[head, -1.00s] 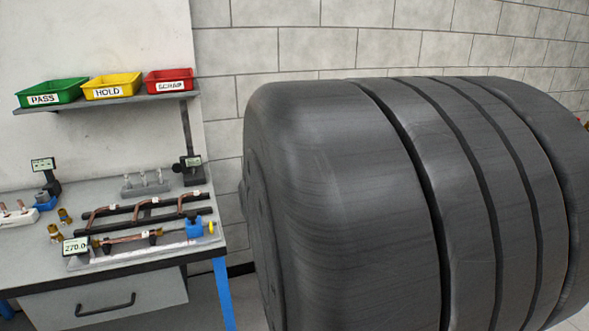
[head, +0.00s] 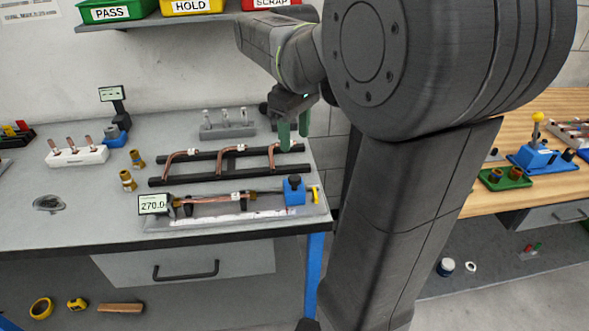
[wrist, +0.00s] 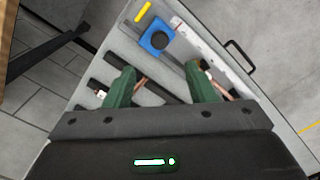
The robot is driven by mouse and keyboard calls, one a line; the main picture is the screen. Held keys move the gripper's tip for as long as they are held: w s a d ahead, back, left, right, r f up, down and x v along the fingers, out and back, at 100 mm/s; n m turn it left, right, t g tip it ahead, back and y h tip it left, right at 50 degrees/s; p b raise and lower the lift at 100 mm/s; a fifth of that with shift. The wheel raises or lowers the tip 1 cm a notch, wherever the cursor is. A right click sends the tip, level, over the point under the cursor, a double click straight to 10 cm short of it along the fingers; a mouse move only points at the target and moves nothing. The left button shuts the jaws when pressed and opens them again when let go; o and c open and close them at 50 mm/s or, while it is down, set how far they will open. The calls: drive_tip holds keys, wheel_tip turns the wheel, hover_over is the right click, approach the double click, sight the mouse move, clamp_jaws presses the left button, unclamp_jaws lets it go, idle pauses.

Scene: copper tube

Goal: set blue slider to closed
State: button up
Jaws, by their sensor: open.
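The blue slider (head: 294,191) is a blue block with a dark knob on top, at the right end of the measuring fixture (head: 240,215). A copper tube (head: 215,199) lies along the fixture, left of the slider. In the wrist view the blue slider (wrist: 150,46) is near the top middle, beyond my fingertips. My gripper (head: 293,130) has green fingers, open and pointing down, above the right end of the black tube rack, behind the slider. Its fingers also show apart in the wrist view (wrist: 162,72), with nothing held between them. I cannot tell whether the slider is closed.
The black rack (head: 200,168) with bent copper tubes lies behind the fixture. A display reading 270.0 (head: 154,204) stands at the fixture's left end. A small yellow part (head: 315,194) is right of the slider. A wooden table (head: 545,110) stands at the right.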

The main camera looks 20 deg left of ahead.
sight(295, 178)
wheel_tip(295, 178, down, 12)
drive_tip(key=shift+r+b, duration=0.25)
drive_tip(key=shift+b, duration=0.05)
